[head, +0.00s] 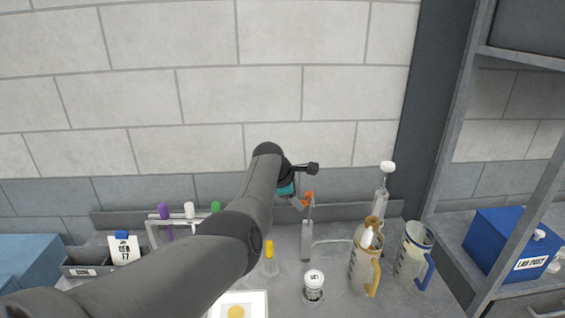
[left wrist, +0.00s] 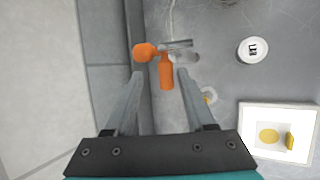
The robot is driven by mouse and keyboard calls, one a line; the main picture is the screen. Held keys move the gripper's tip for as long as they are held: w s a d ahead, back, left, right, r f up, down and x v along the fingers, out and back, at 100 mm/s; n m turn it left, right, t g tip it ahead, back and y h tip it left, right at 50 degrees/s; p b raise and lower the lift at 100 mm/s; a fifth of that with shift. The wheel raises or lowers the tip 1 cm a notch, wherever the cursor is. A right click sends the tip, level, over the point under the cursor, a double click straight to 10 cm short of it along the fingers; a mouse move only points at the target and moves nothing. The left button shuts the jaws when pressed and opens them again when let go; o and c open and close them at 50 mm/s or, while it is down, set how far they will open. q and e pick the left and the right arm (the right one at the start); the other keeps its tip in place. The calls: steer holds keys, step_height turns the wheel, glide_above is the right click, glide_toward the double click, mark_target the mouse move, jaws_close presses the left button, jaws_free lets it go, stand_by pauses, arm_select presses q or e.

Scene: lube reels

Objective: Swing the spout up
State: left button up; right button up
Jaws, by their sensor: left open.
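An orange handle (head: 308,198) tops a slim grey pump (head: 306,240) standing on the bench. A thin pale tube runs right from the pump towards a jug. My left gripper (head: 301,190) is open at the orange handle, partly hidden by my own arm. In the left wrist view, the orange piece (left wrist: 166,72) lies between the two spread fingers (left wrist: 160,76), with visible gaps beside it. A cream jug (head: 362,268) with an amber handle has a pale spout (head: 367,238) at its top. A second jug (head: 411,255) has a blue handle. My right gripper is out of view.
A white-capped pump (head: 383,190) stands behind the jugs. A white-lidded jar (head: 314,283), a yellow-capped bottle (head: 270,260) and a framed tray (head: 258,300) stand in front. A rack with coloured caps (head: 189,210) is left; a blue box (head: 508,243) sits right. The wall is close behind.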

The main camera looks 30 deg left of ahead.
arm_select(q)
steer(key=s+a+r, duration=0.2)
steer(key=a+r, duration=0.1)
steer(key=r, duration=0.7)
steer(key=shift+s+a, duration=0.15)
steer(key=shift+s, duration=0.2)
stand_by(0.4)
steer(key=shift+r, duration=0.1)
stand_by(0.3)
steer(key=v, duration=1.5)
steer(key=shift+s, duration=0.1)
